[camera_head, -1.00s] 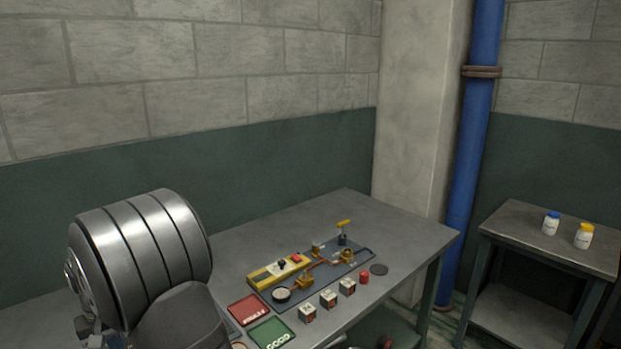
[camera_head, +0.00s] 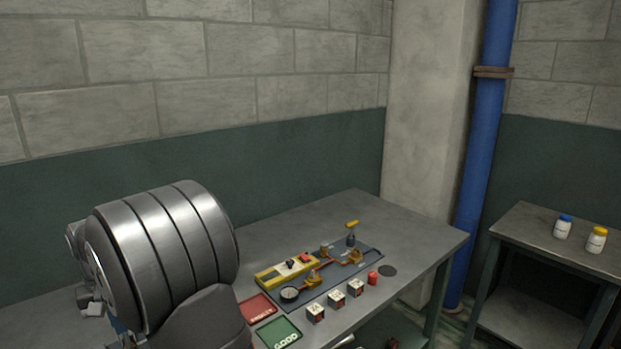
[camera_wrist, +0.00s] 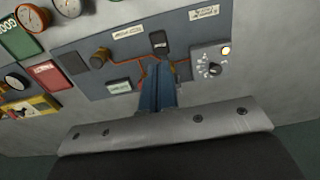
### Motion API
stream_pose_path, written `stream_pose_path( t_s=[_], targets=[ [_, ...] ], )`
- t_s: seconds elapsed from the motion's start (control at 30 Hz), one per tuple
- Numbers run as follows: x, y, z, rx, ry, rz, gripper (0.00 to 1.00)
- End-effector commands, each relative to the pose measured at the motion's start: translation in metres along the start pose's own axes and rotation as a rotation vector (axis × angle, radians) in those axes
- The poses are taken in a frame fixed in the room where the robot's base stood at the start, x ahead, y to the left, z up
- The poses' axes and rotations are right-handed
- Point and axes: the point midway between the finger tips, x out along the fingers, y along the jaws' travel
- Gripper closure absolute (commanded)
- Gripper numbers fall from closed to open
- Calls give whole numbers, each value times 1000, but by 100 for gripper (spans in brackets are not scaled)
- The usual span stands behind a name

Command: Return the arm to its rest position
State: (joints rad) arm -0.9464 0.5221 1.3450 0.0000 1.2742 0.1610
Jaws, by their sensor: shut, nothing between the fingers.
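My gripper (camera_wrist: 158,72) shows in the wrist view as blue-grey fingers pressed together, with nothing held between them. It points over a grey-blue panel (camera_wrist: 112,62); whether the tips touch it I cannot tell. In the head view my silver arm fills the lower left, and I cannot make out the fingers there. The workbench (camera_head: 420,232) carries a dark mat (camera_head: 335,284) with brass fittings and copper pipe. A yellow unit (camera_head: 287,269) lies at the mat's left edge.
The red tray (camera_head: 257,308) and green tray (camera_head: 278,334) lie near my arm. Several small boxes (camera_head: 336,299) and a red cylinder (camera_head: 373,278) line the bench's front. The side table (camera_head: 540,222) holds two bottles. A blue pipe (camera_head: 482,150) stands behind. The bench's back right is clear.

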Motion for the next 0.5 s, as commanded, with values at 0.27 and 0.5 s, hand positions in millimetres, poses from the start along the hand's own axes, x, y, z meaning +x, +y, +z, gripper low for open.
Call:
stream_pose_path(
  t_s=[0.27, 0.5],
  targets=[
    [-3, 0, 0, 0, 0, 0, 100],
    [7, 0, 0, 0, -3, 1, 100]
  ],
)
